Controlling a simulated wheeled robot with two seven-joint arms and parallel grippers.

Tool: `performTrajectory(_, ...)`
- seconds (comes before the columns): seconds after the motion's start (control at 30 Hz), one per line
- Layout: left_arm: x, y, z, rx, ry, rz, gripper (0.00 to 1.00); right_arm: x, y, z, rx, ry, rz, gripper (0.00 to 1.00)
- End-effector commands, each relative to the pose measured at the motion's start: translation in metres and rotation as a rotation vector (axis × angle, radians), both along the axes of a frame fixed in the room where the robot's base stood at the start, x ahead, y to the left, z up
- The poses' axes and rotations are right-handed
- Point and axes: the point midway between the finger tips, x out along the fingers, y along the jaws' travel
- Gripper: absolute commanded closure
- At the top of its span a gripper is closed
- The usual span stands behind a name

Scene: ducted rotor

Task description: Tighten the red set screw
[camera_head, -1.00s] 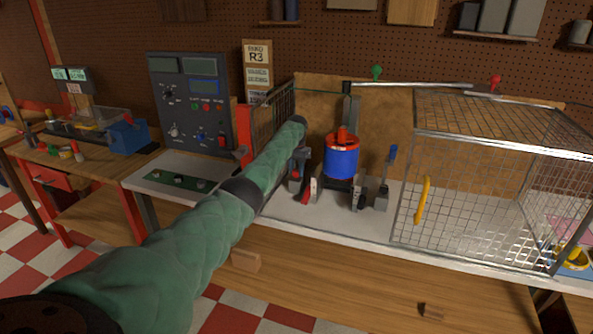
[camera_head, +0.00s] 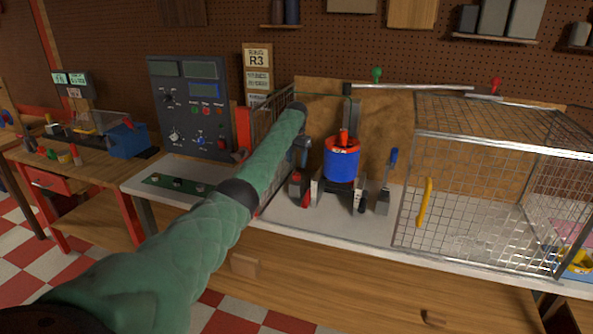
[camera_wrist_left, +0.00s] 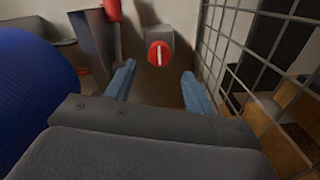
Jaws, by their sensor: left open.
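The red set screw (camera_wrist_left: 159,54) is a red disc with a pale slot, on the face of a grey block in the left wrist view. In the head view a small red part (camera_head: 296,177) on that block shows low beside the blue rotor housing. My left gripper (camera_wrist_left: 160,85) is open and empty, its two blue-grey fingers pointing toward the screw with a gap. In the head view the left gripper (camera_head: 302,152) hangs down above the block, left of the blue housing (camera_head: 341,163). The screw's slot looks nearly upright. My right gripper is not in view.
A wire mesh panel (camera_wrist_left: 247,45) stands close on the right in the wrist view. A red handle (camera_wrist_left: 112,10) stands left of the screw. A blue-handled tool (camera_head: 388,175) stands right of the housing. A large mesh cage (camera_head: 470,190) and a control panel (camera_head: 190,105) flank the area.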

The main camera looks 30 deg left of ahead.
Motion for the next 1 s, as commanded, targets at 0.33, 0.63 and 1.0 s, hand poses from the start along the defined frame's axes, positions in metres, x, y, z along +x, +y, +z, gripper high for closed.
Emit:
performTrajectory(0.33, 0.0, 0.0, 0.016, 0.0, 0.0, 0.0, 0.47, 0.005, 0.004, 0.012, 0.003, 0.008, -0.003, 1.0)
performTrajectory(0.63, 0.0, 0.0, 0.016, 0.0, 0.0, 0.0, 0.47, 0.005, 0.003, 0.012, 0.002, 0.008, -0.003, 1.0)
performTrajectory(1.0, 0.0, 0.0, 0.036, 0.0, -0.001, 0.0, 0.47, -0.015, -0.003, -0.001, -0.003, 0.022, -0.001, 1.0)
